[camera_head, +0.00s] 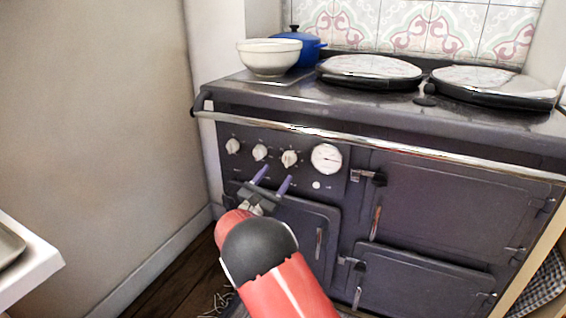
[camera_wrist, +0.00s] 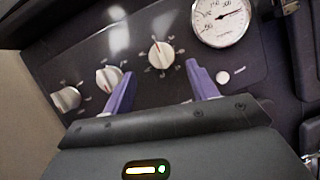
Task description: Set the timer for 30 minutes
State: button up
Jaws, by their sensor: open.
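The stove's control panel (camera_head: 245,171) carries a row of white knobs: a left knob (camera_head: 233,146), a middle knob (camera_head: 260,152) and a right knob (camera_head: 290,159). A round white dial gauge (camera_head: 326,158) sits right of them. I cannot read which knob is the timer. My gripper (camera_head: 273,178) is open and empty, its purple fingers pointing at the panel just below the knobs. In the wrist view, the right knob (camera_wrist: 161,54) shows between and beyond the fingertips (camera_wrist: 160,80). The middle knob (camera_wrist: 109,78) is partly behind the left finger.
A chrome rail (camera_head: 330,134) runs across the stove front above the knobs. A small white button (camera_wrist: 223,77) is below the gauge. Oven doors (camera_head: 450,205) with latches lie to the right. A cream bowl (camera_head: 270,58) and blue pot (camera_head: 300,46) stand on top.

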aim_at(285, 164)
jog(key=x, duration=0.5)
jog(key=shift+w+d+r+p, duration=0.1)
jog(key=shift+w+d+p, duration=0.1)
jog(key=shift+w+p, duration=0.15)
jog(key=shift+s, duration=0.1)
jog(key=c, duration=1)
jog(key=shift+m+b, duration=0.3)
jog(key=shift+b, duration=0.05)
